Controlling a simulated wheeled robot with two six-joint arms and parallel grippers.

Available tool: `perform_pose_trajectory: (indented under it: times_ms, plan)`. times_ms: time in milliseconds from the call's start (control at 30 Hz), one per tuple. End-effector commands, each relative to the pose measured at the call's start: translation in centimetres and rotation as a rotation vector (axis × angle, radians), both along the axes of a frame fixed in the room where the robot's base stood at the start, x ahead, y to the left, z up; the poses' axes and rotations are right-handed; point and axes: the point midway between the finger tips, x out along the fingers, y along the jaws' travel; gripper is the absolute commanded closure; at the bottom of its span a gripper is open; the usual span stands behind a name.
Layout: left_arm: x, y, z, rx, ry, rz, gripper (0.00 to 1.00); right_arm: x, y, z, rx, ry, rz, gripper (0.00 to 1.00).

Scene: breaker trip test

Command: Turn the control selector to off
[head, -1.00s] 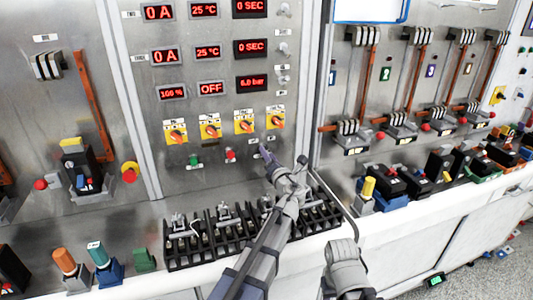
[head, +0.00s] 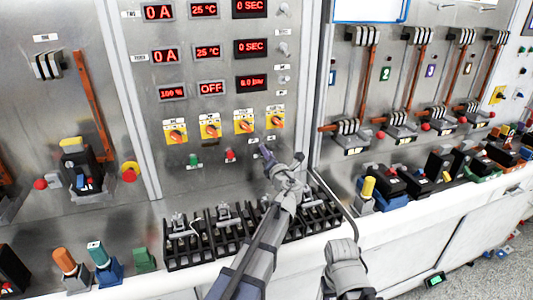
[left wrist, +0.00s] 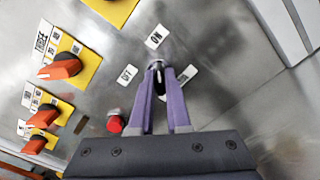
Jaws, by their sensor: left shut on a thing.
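My left gripper (head: 265,152) is at the lower part of the grey panel, right of a red button (head: 230,154). In the left wrist view its two purple fingers (left wrist: 158,76) are closed around a small black selector handle (left wrist: 159,86) with a silver collar. An ON label (left wrist: 156,37), an OFF label (left wrist: 128,74) and a third, partly covered label (left wrist: 187,73) surround it. The fingers hide part of the handle, so its exact setting is unclear. In the head view the gripper hides the selector.
Several orange selectors on yellow plates (head: 243,122) sit just above, under red displays (head: 211,88). A black terminal rack (head: 195,240) lies on the ledge below my left arm. Lever switches (head: 400,125) stand on the right panel.

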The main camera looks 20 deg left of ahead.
Motion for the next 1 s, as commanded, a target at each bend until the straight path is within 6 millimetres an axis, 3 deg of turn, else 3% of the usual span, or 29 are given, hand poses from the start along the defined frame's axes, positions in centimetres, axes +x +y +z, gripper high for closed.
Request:
perform_pose_trajectory:
  times_ms: [567, 1000]
  plan:
    - [0.0, -0.01, -0.01, -0.034, -0.023, 0.0, 1.0, 0.0, 0.0, 0.0, 0.0, 0.0, 0.0, 0.5]
    - [-0.03, 0.03, 0.03, -0.317, -0.214, 0.0, 1.0, 0.0, 0.0, 0.03, 0.0, 0.0, 0.0, 0.5]
